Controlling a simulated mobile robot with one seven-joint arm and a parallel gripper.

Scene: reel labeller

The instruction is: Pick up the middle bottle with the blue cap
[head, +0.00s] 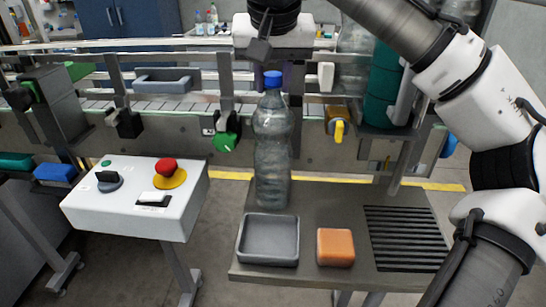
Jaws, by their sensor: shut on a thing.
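A clear plastic bottle with a blue cap (272,142) is upright in the middle of the head view, over the back left part of the grey table. My gripper (271,66) comes down from the top of the view to the bottle's top and is shut on the bottle. Its fingertips are largely hidden. I cannot tell whether the bottle's base touches the table or is slightly above it. No other large blue-capped bottle shows close by.
A grey tray (268,262) and an orange block (335,247) are at the table's front, with a slotted black grille (405,238) to the right. A conveyor rail runs behind. A control box (137,205) with a red button stands left.

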